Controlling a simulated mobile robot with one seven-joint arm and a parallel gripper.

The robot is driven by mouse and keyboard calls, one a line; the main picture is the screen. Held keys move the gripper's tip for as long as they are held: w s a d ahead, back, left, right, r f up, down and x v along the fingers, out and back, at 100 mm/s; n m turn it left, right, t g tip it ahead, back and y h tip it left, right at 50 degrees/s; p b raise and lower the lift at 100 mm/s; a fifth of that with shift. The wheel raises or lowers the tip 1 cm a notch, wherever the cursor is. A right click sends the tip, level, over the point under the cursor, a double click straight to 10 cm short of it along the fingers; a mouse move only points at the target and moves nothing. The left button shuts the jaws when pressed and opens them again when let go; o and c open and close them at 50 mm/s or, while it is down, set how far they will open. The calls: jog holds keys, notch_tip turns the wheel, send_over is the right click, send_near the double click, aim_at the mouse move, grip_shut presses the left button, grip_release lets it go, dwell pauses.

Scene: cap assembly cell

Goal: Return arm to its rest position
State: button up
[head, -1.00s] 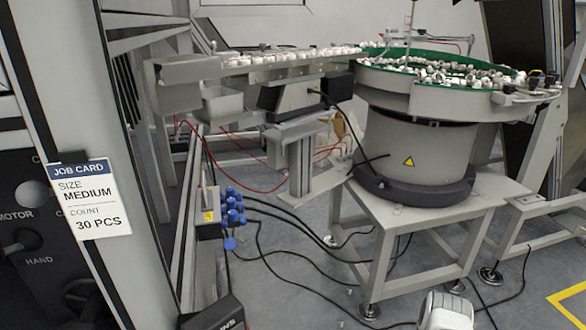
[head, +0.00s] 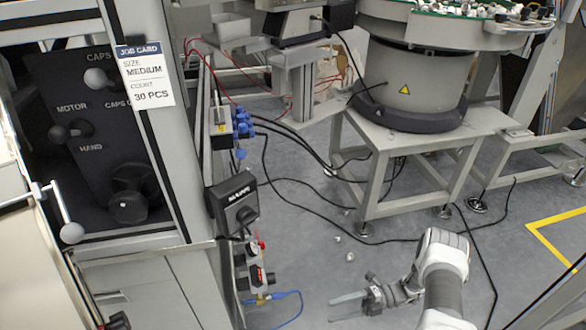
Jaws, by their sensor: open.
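My gripper (head: 340,307) shows at the lower middle of the head view, at the end of my white and grey arm (head: 445,270). Its pale fingers point left, over the grey floor. I see nothing between the fingers, and the gripper is open. It is apart from the machine on the left and from the feeder stand behind it.
A bowl feeder (head: 415,80) stands on a grey frame table (head: 400,143) at the back. A control panel (head: 85,140) with knobs and a job card (head: 147,75) are at left. A switch box (head: 233,200) and black cables are nearby.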

jog(key=w+r+n+h+p, duration=0.1)
jog(key=r+n+h+p, duration=0.4)
jog(key=r, duration=1)
jog(key=w+d+r+n+h+p, duration=0.15)
jog(key=r+n+p, duration=0.4)
jog(key=r, duration=0.95)
jog(key=w+r+n+h+p, duration=0.3)
jog(key=r+n, duration=0.4)
jog(key=r, duration=0.8)
jog(key=s+r+n+t+h+p, duration=0.2)
jog(key=s+r+n, duration=0.4)
jog(key=r, duration=0.4)
jog(key=s+r+n+t+h+p, duration=0.3)
jog(key=s+r+n+p, duration=0.3)
jog(key=r, duration=0.5)
jog(key=s+r+n+t+h+p, duration=0.3)
jog(key=s+r+n+p, duration=0.3)
jog(key=r, duration=0.4)
jog(key=shift+s+r+t, duration=0.2)
jog(key=shift+r+t, duration=0.1)
jog(key=shift+t, duration=0.5)
jog(key=shift+a, duration=0.1)
jog(key=c, duration=0.4)
jog(key=shift+a+n, duration=0.15)
jog(key=shift+n, duration=0.1)
